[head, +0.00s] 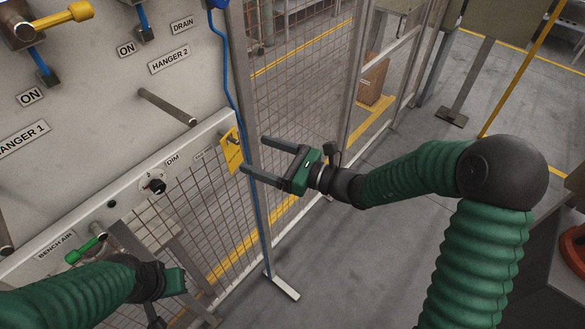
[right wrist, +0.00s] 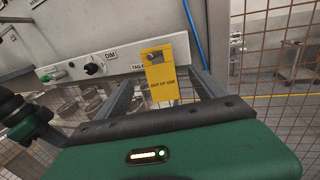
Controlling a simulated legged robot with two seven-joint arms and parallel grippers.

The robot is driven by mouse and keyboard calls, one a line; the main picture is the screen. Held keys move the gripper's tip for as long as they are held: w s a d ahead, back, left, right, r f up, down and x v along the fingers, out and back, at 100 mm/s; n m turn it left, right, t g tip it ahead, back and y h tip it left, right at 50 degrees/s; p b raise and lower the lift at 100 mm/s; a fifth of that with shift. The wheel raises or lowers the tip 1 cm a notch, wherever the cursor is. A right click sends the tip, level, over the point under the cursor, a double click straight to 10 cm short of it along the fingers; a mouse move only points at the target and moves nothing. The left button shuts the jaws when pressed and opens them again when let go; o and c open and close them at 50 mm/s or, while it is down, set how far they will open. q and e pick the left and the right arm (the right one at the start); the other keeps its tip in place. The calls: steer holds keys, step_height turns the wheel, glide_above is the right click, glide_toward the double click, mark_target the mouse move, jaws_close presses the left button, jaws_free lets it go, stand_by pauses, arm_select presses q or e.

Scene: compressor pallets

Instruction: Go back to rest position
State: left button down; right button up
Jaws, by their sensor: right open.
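My right gripper (head: 254,157) is open, its two fingers pointing left at the right end of the panel rail. A yellow tag (head: 232,152) hangs there, just beyond the fingertips. In the right wrist view the tag (right wrist: 160,78) reads "OUT OF USE", hangs from a peg, and shows between the spread fingers. Nothing is seen gripped.
The panel (head: 90,100) carries valve handles, a bar (head: 167,107) sticking out, a black DIM knob (head: 153,184) and a green handle (head: 86,249). A blue hose (head: 230,80) runs down beside a mesh fence (head: 295,90). Open grey floor (head: 350,260) lies below my right arm.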

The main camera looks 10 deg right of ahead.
steer(key=b+v, duration=0.2)
steer(key=v, duration=0.9)
steer(key=s+a+f+n+g+h+b, duration=0.25)
steer(key=s+f+n+g, duration=0.35)
steer(key=f, duration=0.4)
steer(key=s+a+f+n+g+h+b, duration=0.25)
steer(key=s+f+n+g+b, duration=0.2)
steer(key=s+f, duration=0.4)
steer(key=s+d+f+n+h+b, duration=0.3)
steer(key=d+f+n+h, duration=0.3)
steer(key=f+n, duration=0.3)
steer(key=w+d+f+n+t+h+b, duration=0.1)
steer(key=w+d+f+n+h+b, duration=0.1)
steer(key=n, duration=0.4)
steer(key=shift+w+d+f+t+h, duration=0.15)
steer(key=shift+w+d+t+h, duration=0.3)
steer(key=shift+w+d, duration=0.55)
steer(key=shift+s+d, duration=0.25)
steer(key=shift+a, duration=0.1)
